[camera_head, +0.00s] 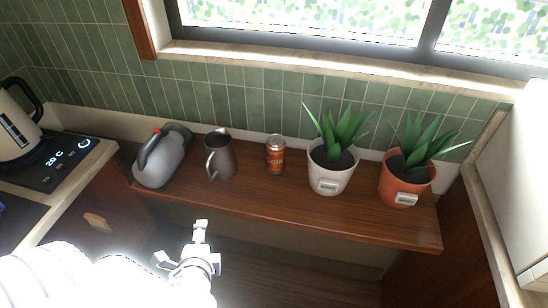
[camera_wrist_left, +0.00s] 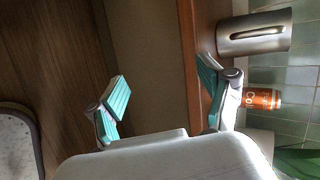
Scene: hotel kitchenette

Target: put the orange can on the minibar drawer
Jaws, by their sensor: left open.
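The orange can (camera_head: 275,154) stands upright on a brown wooden shelf (camera_head: 250,200), between a metal pitcher and a white plant pot. In the left wrist view the can (camera_wrist_left: 262,99) shows at the right, partly behind a finger. My left gripper (camera_head: 201,245) is open and empty, in front of the shelf and to the lower left of the can. In the left wrist view its two teal-padded fingers (camera_wrist_left: 165,98) are spread wide apart. My right gripper is not in view. I cannot make out a minibar drawer for certain; a wooden front with a handle (camera_head: 97,221) is at the left.
A grey kettle-like jug (camera_head: 160,160) and the metal pitcher (camera_head: 219,158) stand left of the can. A white-potted plant (camera_head: 332,172) and a terracotta-potted plant (camera_head: 405,182) stand right. An electric kettle (camera_head: 17,122) is at far left. The shelf's front strip is clear.

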